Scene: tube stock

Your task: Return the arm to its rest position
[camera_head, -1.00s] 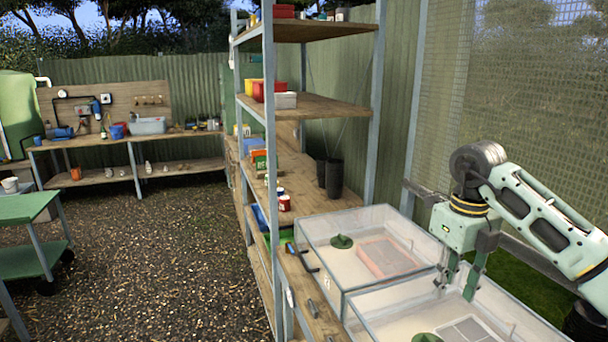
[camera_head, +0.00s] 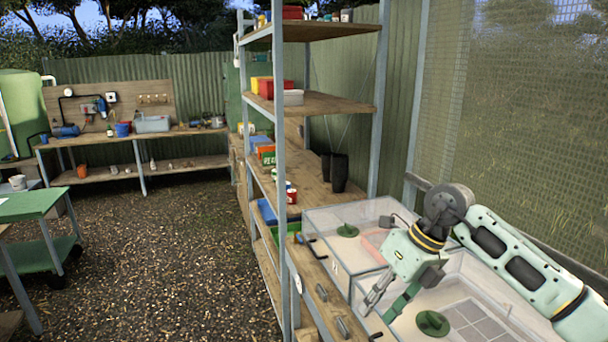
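My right gripper (camera_head: 379,311) hangs from the pale green arm that comes in from the right. Its two fingers point down and to the left, spread apart with nothing seen between them. They show in front of the inner walls of two clear bins, over the near side of the front bin (camera_head: 520,322). I cannot tell the exact height above it. My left gripper is not in view.
The front bin holds another green piece (camera_head: 432,323) and a grey grid (camera_head: 475,322). A tall shelf rack (camera_head: 281,150) stands left of the bins. Gravel floor (camera_head: 160,250) is open at left.

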